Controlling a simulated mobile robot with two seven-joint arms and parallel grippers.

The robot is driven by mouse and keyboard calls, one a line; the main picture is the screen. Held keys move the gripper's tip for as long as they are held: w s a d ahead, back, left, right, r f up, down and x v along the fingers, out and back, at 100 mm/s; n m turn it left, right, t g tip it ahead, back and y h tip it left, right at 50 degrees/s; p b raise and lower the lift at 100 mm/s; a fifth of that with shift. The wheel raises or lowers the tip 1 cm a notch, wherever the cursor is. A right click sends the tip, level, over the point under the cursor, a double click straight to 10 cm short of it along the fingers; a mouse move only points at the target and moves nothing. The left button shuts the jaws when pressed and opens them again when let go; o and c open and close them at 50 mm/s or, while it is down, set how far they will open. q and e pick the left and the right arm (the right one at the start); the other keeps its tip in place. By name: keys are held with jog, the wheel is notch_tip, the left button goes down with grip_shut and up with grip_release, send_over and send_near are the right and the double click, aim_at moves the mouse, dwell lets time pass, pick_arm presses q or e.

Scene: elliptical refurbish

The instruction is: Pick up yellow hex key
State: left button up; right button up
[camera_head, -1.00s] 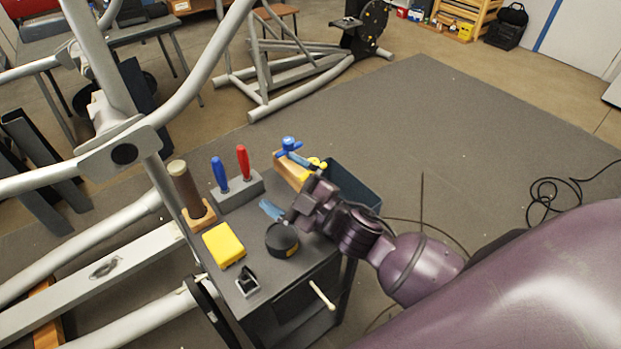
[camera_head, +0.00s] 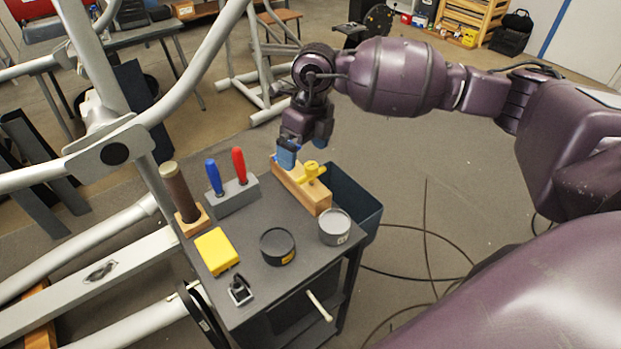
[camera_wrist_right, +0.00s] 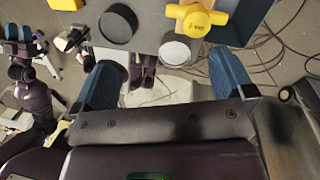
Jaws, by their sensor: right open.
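The yellow hex key (camera_head: 312,171) has a thick T-shaped handle and stands in a wooden block (camera_head: 318,201) at the back right of the cart top. Its handle also shows at the top of the right wrist view (camera_wrist_right: 194,19). My right gripper (camera_head: 303,148) is open, with blue fingertips, pointing down above the far end of the block. It is close behind the yellow handle and apart from it. In the right wrist view nothing sits between its fingers (camera_wrist_right: 167,80).
The cart top holds a grey tin (camera_head: 335,227), a black round tin (camera_head: 277,246), a yellow box (camera_head: 216,250), a grey holder with blue and red handles (camera_head: 235,196) and a brown cylinder (camera_head: 180,193). A dark bin (camera_head: 358,208) hangs at the right. A tube frame (camera_head: 115,150) stands left.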

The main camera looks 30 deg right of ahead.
aim_at(313, 165)
jog(key=d, duration=0.1)
jog(key=w+d+r+h, duration=0.1)
jog(key=d, duration=0.1)
jog(key=shift+w+r+h, duration=0.1)
jog(key=shift+r+h, duration=0.05)
jog(key=shift+h, duration=0.15)
jog(key=shift+d, duration=0.15)
notch_tip(313, 165, down, 5)
jog(key=shift+f, duration=0.15)
jog(key=shift+w+f+b, duration=0.2)
jog(key=shift+f+b, duration=0.05)
jog(key=shift+f, duration=1.1)
jog(key=shift+w+f+b, duration=0.15)
jog(key=shift+f+b, duration=0.1)
jog(key=shift+f, duration=1.05)
jog(key=c, duration=0.9)
jog(key=shift+o, duration=0.2)
jog(key=shift+r, duration=0.15)
notch_tip(313, 165, up, 20)
jog(key=p, duration=0.1)
